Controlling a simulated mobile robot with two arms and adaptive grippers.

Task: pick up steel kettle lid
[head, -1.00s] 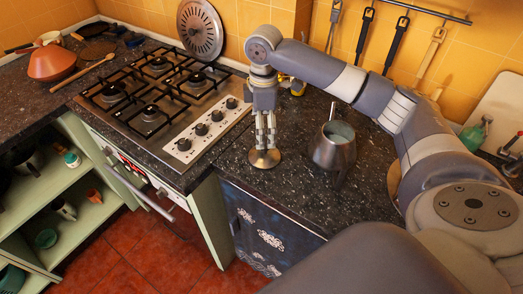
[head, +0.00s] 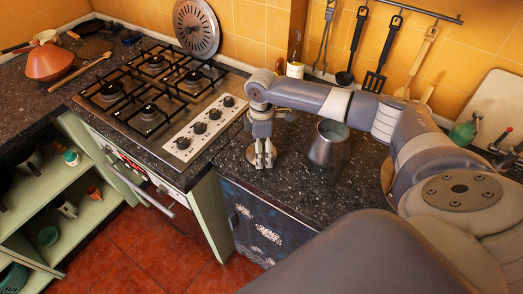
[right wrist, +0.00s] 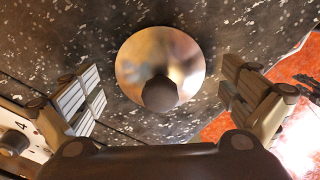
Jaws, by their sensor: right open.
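The steel kettle lid (right wrist: 185,55) is a shiny round disc with a dark round knob (right wrist: 160,94), lying on the dark speckled counter. In the head view the lid (head: 250,154) is mostly hidden behind my right gripper (head: 264,164). In the right wrist view my right gripper (right wrist: 165,95) is open, with its fingers apart on either side of the lid and the knob between them. The fingers do not touch the knob. The steel kettle (head: 326,148) stands open-topped on the counter to the right of the gripper. My left gripper is not in view.
A gas hob (head: 160,95) lies left of the lid. Bottles (head: 295,68) stand at the back wall, below hanging utensils (head: 380,50). The counter's front edge is close to the lid. A green-capped bottle (head: 463,132) stands at the far right.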

